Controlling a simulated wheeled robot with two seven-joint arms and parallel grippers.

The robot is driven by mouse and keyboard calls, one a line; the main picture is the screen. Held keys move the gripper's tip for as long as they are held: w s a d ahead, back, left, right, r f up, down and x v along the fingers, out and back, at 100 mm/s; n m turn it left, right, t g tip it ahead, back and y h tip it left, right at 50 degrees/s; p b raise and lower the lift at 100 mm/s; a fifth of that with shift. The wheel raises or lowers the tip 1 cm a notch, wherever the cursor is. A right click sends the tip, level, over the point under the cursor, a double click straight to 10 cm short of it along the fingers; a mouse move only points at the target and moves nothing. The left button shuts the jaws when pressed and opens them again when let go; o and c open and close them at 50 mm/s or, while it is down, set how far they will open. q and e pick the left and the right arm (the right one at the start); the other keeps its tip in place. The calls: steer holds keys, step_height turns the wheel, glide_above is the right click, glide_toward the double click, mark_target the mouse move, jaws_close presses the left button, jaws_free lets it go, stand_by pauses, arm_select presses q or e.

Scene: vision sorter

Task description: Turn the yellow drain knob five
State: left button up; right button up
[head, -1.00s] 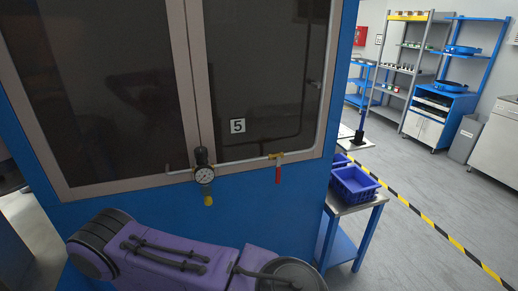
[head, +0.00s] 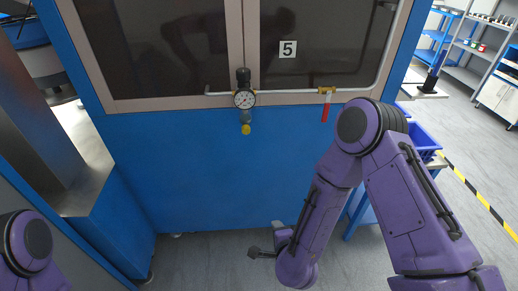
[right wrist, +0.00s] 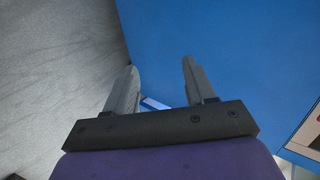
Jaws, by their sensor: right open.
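The yellow drain knob (head: 246,129) hangs at the bottom of the regulator, under a round pressure gauge (head: 244,98), on the front of the blue cabinet. A label with the number 5 (head: 288,49) is on the dark glass above and to the right. My right arm is bent, with its elbow to the right of the knob and its forearm reaching down, so the hand is low and well below the knob. In the right wrist view my right gripper (right wrist: 161,66) is open with nothing between its fingers. My left gripper is out of view; only part of my left arm shows at the bottom left.
A red-handled valve (head: 325,112) sits on the same pipe, right of the gauge and close to my right elbow. The blue cabinet front (head: 190,170) below the knob is bare. A blue bin (head: 424,141) stands on a table at the right, partly behind my arm.

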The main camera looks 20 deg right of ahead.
steer(key=w+a+r+m+t+b, duration=0.3)
steer(key=w+r+m, duration=0.1)
steer(key=w+m, duration=0.35)
steer(key=m+t+h+b, duration=0.3)
steer(key=m+t+b, duration=0.15)
steer(key=m, duration=0.95)
glide_toward(246, 132)
steer(key=p+x, duration=0.2)
steer(key=x, duration=0.5)
steer(key=shift+w+d+r, duration=0.1)
steer(key=shift+w, duration=0.1)
steer(key=shift+w+d, duration=0.15)
steer(key=shift+w, duration=0.35)
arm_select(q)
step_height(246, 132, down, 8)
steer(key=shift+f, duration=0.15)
arm_select(e)
jaws_close()
